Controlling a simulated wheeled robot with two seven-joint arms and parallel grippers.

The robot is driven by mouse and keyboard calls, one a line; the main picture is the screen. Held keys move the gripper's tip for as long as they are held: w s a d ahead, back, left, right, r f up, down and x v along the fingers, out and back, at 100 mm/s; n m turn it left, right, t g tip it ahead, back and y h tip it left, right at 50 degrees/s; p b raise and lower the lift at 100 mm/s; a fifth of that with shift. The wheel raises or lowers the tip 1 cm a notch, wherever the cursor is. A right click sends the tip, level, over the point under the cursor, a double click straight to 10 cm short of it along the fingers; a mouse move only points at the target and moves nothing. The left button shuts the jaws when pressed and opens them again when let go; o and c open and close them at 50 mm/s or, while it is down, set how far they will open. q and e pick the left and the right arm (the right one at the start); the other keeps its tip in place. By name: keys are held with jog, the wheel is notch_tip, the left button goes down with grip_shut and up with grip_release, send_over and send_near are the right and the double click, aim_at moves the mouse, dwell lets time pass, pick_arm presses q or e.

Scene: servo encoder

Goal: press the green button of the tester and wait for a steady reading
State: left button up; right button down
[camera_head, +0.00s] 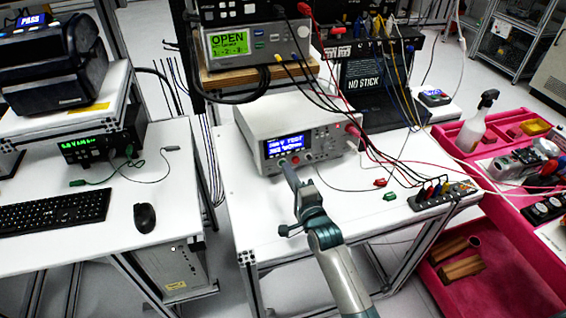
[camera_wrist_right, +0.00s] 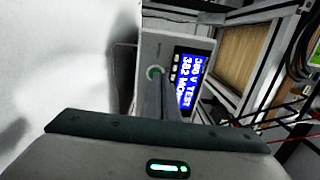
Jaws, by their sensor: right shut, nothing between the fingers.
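The tester (camera_head: 300,128) is a white box on the right-hand bench, with a blue lit screen (camera_head: 285,145) on its front. In the right wrist view the screen (camera_wrist_right: 190,82) appears to read "380 V TEST" above a second line that looks like "382 MOhm". The round green button (camera_wrist_right: 154,72) is on the panel beside the screen. My right gripper (camera_head: 285,166) is shut and empty, its fingertips at the lower left of the tester's front. In the wrist view the fingers end at the button; I cannot tell whether they press it. My left gripper is not in view.
A probe strip with colored plugs (camera_head: 437,193) and several cables lie right of the tester. Another instrument reading "OPEN" (camera_head: 235,42) stands on a shelf behind. A pink cart (camera_head: 500,280) is at the right. A keyboard (camera_head: 55,211) and mouse (camera_head: 145,217) lie on the left desk.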

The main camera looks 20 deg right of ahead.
jog(key=shift+s, duration=0.3)
jog(key=s+r+p, duration=0.1)
jog(key=s+p, duration=0.3)
jog(key=s, duration=0.3)
jog(key=shift+s+d, duration=0.2)
jog(key=shift+d, duration=0.25)
dwell(0.3)
dwell(0.7)
